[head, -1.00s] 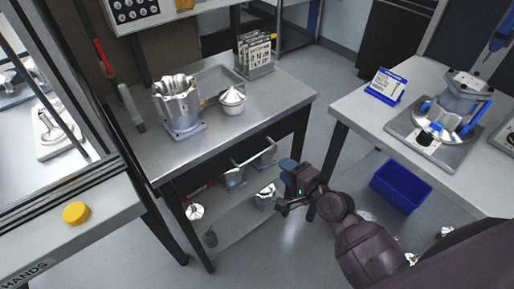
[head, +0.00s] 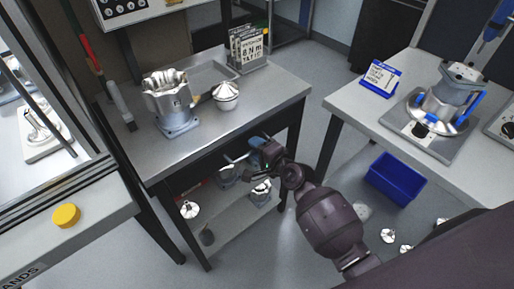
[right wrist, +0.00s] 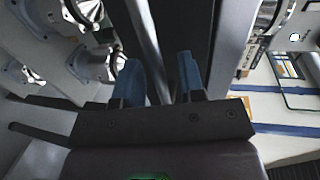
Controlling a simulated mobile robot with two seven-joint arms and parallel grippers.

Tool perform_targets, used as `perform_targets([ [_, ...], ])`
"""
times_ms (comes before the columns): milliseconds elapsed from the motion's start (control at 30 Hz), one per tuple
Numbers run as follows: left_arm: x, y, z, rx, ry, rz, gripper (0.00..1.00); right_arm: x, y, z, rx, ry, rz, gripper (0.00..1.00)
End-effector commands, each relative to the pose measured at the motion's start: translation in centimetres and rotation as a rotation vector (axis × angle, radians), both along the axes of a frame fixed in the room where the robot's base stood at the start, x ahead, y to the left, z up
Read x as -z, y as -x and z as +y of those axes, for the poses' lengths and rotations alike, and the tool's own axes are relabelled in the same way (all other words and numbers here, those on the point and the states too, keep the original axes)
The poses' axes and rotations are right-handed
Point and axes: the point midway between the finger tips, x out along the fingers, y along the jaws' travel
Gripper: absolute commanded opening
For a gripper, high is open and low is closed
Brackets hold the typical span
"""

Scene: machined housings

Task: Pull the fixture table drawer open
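The fixture table (head: 215,128) stands at centre left with a steel top. Its dark drawer front (head: 205,163) lies under the top's front edge and looks shut. In the right wrist view, the blue fingertips of my right gripper (right wrist: 159,80) are apart. A grey bar (right wrist: 147,45), seemingly the handle, runs between them, nearer the left finger. I cannot tell whether it touches. My left gripper is not in view.
A housing (head: 170,105) and a white bowl-like part (head: 226,95) stand on the tabletop. A lower shelf (head: 228,222) holds metal parts. A second table (head: 360,112) is at right, with a blue bin (head: 396,178) below. Some floor in front is clear.

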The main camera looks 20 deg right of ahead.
Motion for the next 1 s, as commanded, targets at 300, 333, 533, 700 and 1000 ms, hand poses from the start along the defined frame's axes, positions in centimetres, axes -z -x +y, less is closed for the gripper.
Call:
perform_targets([
  [300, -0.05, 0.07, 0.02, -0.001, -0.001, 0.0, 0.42, -0.04, 0.0, 0.0, 0.0, 0.0, -0.001, 0.18],
  [333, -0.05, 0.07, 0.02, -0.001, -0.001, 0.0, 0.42, -0.04, 0.0, 0.0, 0.0, 0.0, -0.001, 0.14],
  [533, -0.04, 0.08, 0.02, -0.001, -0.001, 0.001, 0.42, -0.03, 0.01, 0.0, 0.0, 0.0, -0.001, 0.0],
  [700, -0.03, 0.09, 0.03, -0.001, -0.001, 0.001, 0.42, -0.04, 0.02, -0.01, 0.0, 0.0, 0.0, 0.0],
  [1000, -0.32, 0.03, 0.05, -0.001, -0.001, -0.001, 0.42, -0.11, 0.71, -0.27, 0.0, 0.002, -0.001, 0.0],
])
